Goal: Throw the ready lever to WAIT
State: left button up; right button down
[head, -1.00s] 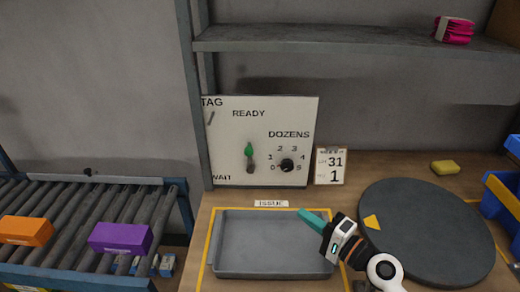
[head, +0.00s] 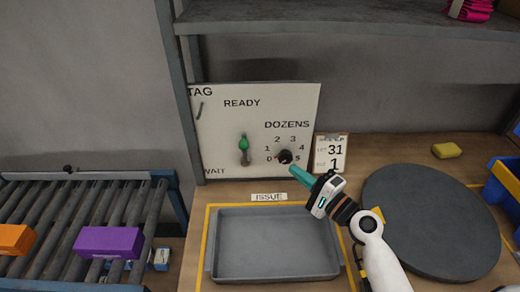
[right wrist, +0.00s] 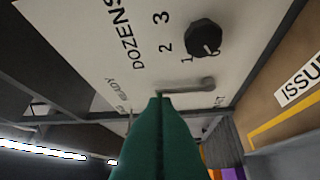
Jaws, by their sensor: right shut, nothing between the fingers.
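The ready lever (head: 244,148) is on the white panel (head: 220,120) in the head view, its green knob up, on the side of the READY label (head: 241,103). The WAIT label (head: 214,171) is at the panel's lower left. My right gripper (head: 293,169) has its teal fingers shut and empty, in front of the panel's lower right, right of and below the lever. In the right wrist view the shut fingers (right wrist: 158,100) point at the panel, and the lever's grey part (right wrist: 190,89) shows beyond their tips; its green knob cannot be made out there. My left gripper is out of view.
The black DOZENS dial (head: 285,157) is between the lever and my right gripper in the head view. A grey tray (head: 275,273) lies below, a round dark turntable (head: 430,225) at right, a dated card (head: 330,152) beside the panel. A shelf (head: 340,22) overhangs.

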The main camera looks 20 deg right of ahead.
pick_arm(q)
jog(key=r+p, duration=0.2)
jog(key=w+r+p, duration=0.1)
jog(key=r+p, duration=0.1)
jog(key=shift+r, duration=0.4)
pick_arm(e)
jog(key=w+a+r, duration=0.1)
jog(key=w+a, duration=0.6)
jog(key=w, duration=0.2)
jog(key=shift+r, duration=0.25)
jog(key=shift+a, duration=0.1)
